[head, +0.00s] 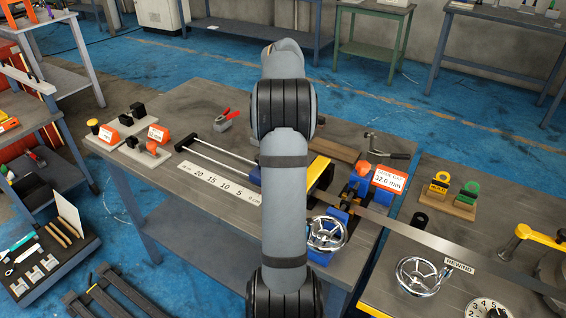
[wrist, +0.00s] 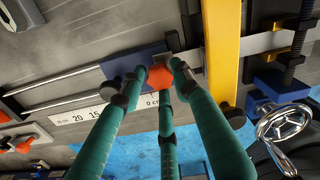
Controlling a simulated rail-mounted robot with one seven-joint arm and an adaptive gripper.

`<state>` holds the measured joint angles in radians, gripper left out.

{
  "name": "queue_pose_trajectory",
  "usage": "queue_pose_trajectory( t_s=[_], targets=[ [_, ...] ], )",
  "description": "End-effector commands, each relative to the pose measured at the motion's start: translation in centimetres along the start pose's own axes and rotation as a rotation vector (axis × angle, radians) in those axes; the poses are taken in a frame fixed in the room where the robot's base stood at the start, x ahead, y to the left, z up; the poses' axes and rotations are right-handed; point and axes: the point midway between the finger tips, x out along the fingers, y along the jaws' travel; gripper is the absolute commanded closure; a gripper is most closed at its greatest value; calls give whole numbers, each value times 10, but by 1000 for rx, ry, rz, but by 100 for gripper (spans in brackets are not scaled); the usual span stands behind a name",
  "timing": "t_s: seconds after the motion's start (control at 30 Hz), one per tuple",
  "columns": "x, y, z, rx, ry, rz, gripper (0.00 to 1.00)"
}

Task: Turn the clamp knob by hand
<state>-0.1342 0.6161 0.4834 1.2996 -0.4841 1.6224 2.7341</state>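The orange-red clamp knob (wrist: 160,77) sits on the dark blue sliding block (wrist: 122,66) in the wrist view. My gripper (wrist: 157,72) has teal fingers with dark tips spread around the knob. The left fingertip stands a little apart from the knob. The right fingertip is close to its edge, and I cannot tell whether it touches. The third finger rises from below toward the knob, and its tip is not clearly visible. In the head view my own arm hides the gripper and the knob.
Two rails lead left beside a white scale (head: 217,185). A yellow bar (wrist: 222,50) stands close right of the gripper. A silver handwheel (head: 326,233), an orange gauge display (head: 389,178) and a metal strip (head: 430,240) lie further right. Red-handled pliers (head: 226,119) lie behind the rails.

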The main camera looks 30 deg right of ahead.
Motion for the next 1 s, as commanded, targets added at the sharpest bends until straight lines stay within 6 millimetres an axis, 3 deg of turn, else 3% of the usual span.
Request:
queue_pose_trajectory(
  t_s=[0.2, 0.53, 1.0],
  targets=[
    [0, 0, 0, 2, 0, 0, 55],
    [-3, 0, 0, 3, 0, 0, 55],
    [-51, 0, 0, 3, 0, -1, 55]
  ],
)
